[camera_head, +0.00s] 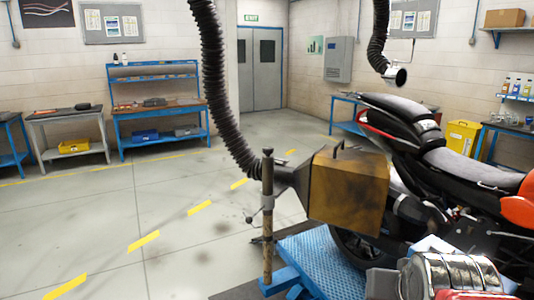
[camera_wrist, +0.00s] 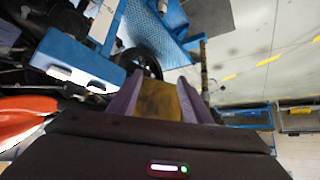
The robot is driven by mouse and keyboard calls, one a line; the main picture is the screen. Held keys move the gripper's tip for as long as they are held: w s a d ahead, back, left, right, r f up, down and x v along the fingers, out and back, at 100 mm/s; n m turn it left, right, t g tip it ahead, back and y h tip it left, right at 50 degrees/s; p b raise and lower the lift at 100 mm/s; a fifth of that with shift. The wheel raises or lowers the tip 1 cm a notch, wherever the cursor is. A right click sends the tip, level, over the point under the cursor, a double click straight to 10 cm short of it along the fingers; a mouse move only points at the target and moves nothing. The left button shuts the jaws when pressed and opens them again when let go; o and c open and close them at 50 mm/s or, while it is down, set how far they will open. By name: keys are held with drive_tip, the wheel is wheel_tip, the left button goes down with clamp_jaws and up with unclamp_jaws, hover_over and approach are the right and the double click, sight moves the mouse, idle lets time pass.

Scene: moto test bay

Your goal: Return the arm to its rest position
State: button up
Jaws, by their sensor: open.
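My gripper (camera_wrist: 159,82) shows in the wrist view as two purple fingers spread apart, with a dark wrist body below them. A brown, stained box-shaped hood (camera_wrist: 158,101) appears in the gap between the fingers; I cannot tell from this view how far beyond them it is. In the head view the same hood (camera_head: 348,190) hangs on a ribbed black hose beside the motorcycle. I cannot make out my gripper in the head view.
A motorcycle (camera_head: 450,163) stands on a blue lift platform (camera_head: 320,255) at the right. A post (camera_head: 267,220) stands left of the hood. The black hose (camera_head: 217,85) hangs from above. Open floor (camera_head: 110,215) lies to the left, with workbenches (camera_head: 160,105) along the wall.

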drive_tip(key=s+a+f+n+g+y, duration=0.2)
drive_tip(key=s+a+f, duration=0.2)
drive_tip(key=s+a, duration=0.4)
drive_tip(key=shift+s+a+f+n+g, duration=0.25)
drive_tip(key=shift+s+n+g, duration=0.05)
drive_tip(key=shift+s+n, duration=0.1)
drive_tip(key=shift+c, duration=0.5)
